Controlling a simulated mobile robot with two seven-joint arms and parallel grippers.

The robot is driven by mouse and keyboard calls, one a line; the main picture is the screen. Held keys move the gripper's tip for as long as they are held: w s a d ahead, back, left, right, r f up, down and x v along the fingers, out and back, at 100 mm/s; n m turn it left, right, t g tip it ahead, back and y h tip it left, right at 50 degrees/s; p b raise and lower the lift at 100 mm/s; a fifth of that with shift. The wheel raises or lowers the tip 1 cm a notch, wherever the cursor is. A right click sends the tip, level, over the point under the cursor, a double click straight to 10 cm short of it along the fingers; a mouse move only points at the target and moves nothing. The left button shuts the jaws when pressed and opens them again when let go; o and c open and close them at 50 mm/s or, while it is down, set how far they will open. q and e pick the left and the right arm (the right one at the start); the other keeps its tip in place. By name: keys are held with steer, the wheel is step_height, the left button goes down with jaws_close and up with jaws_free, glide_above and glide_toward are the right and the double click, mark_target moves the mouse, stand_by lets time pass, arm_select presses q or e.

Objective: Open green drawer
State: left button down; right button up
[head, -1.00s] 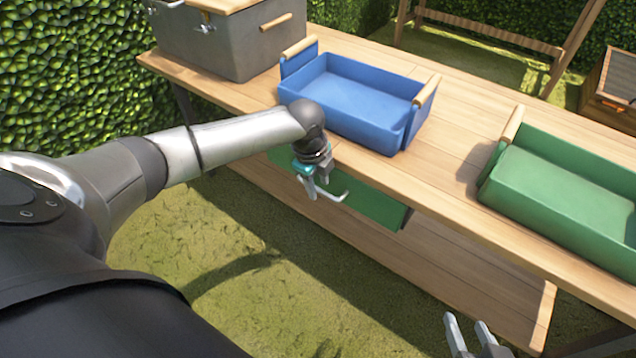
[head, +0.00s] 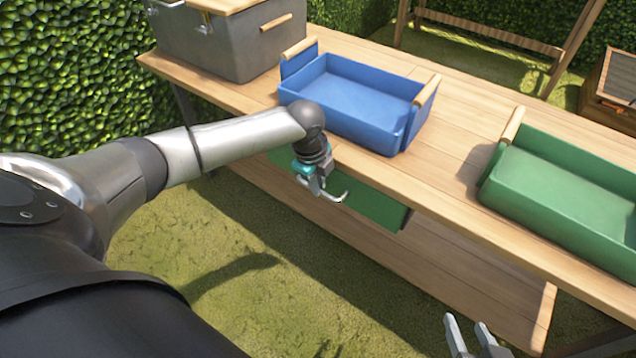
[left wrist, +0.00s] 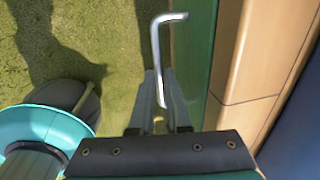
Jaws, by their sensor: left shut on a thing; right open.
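The green drawer (head: 378,208) is under the table top, below the blue tray, and its front looks flush with the table. Its silver bar handle (head: 338,196) stands out from the front. My left gripper (head: 322,190) is at the handle, fingers pointing down, shut on it. In the left wrist view the handle (left wrist: 156,50) runs down between the fingers of the left gripper (left wrist: 157,90), beside the green drawer front (left wrist: 192,50). My right gripper (head: 466,330) is open and empty at the bottom edge of the head view, away from the drawer.
A blue tray (head: 398,128) and a green tray (head: 508,182) with wooden handles stand on the wooden table (head: 445,180). A grey metal box (head: 225,55) stands at the far left. A lower shelf (head: 480,282) runs beneath the drawer. Grass in front is clear.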

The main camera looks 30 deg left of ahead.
stand_by(0.9)
steer(key=s+d+g+h+p, duration=0.3)
steer(key=s+d+g+p, duration=0.1)
steer(key=s+d+g, duration=0.15)
steer(key=s+d+f+g+p, duration=0.15)
steer(key=f+p, duration=0.25)
steer(key=f, duration=0.4)
steer(key=s+d+f+p, duration=0.1)
steer(key=s+f+p, duration=0.25)
steer(key=f, duration=0.45)
arm_select(q)
steer(key=s+a+p, duration=0.1)
steer(key=s+p, duration=0.6)
steer(key=s, duration=1.4)
steer(key=shift+s+a, duration=0.15)
steer(key=shift+a, duration=0.15)
arm_select(e)
steer(key=s+d+f, duration=0.3)
steer(key=s+d, duration=0.2)
steer(key=s, duration=0.4)
steer(key=shift+f, duration=0.3)
steer(key=shift+s, duration=0.15)
